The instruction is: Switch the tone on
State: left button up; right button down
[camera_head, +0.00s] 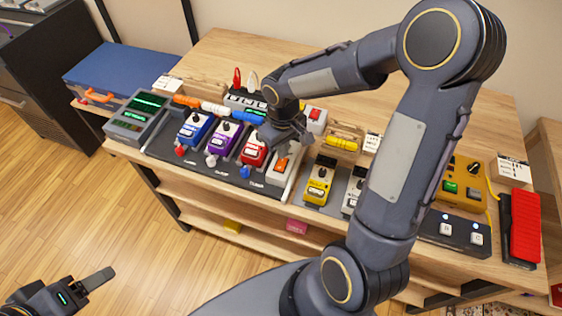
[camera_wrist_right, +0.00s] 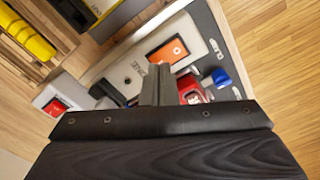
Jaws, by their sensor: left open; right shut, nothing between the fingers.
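A white box with an orange rocker switch (camera_head: 282,164) sits at the right end of the pedal board in the head view. I take it for the tone switch. In the right wrist view the orange rocker (camera_wrist_right: 168,52) lies just ahead of my right gripper (camera_wrist_right: 155,80), with lettering on the white face that is hard to read. My right gripper (camera_head: 289,137) is shut and empty, above and beside this box, close to the red pedal (camera_head: 255,149). I cannot tell whether it touches the box. My left gripper (camera_head: 78,288) is open and empty over the floor at lower left.
A blue pedal (camera_head: 195,128) and a purple pedal (camera_head: 223,137) stand left of the red one. A yellow pedal (camera_head: 318,184) stands to the right. A red switch box (camera_head: 315,117) is behind. My right arm hides part of the bench's right side.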

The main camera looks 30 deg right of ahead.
jog(key=shift+f+b, duration=0.85)
jog(key=shift+f, duration=0.1)
dwell(0.7)
jog(key=shift+r, duration=0.1)
notch_tip(320, 180, up, 7)
jog(key=p, duration=0.5)
jog(key=shift+p, duration=0.3)
dwell(0.5)
jog(key=s+a+r+m+t+y, duration=0.2)
jog(key=s+r, duration=0.3)
jog(key=s, duration=0.3)
jog(key=s+a+r+m+t+y, duration=0.1)
jog(key=s+a+r+t, duration=0.1)
jog(key=s+r, duration=0.3)
jog(key=s+t, duration=0.1)
jog(key=s, duration=0.3)
jog(key=shift+r+m+t+y, duration=0.15)
jog(key=shift+m+t+y, duration=0.15)
jog(key=shift+m+y, duration=0.1)
